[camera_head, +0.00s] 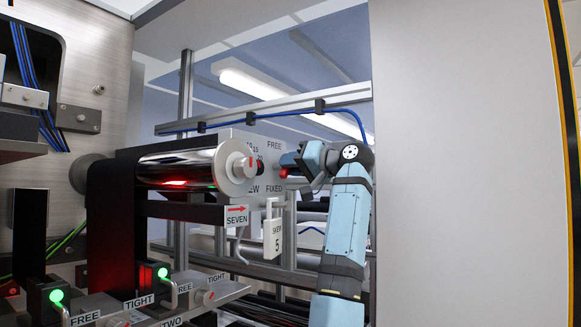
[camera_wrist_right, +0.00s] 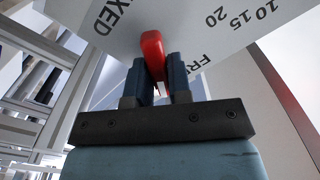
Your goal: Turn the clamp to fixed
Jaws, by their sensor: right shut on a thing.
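The clamp has a red handle, which shows in the wrist view (camera_wrist_right: 153,50) between the two dark fingers of my right gripper (camera_wrist_right: 168,75). In the head view the right gripper (camera_head: 289,164) reaches in from the right, and only a small red bit of the handle shows at its fingers. It is shut on the handle. The pale plate (camera_head: 273,160) behind carries the words FREE at the top and FIXED at the bottom; the gripper is at a height between them. The fingers and wrist hide most of the clamp. My left gripper is not in view.
A shiny roller (camera_head: 178,167) with a pale end knob lies left of the plate. A large pale panel (camera_head: 460,160) fills the right side.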

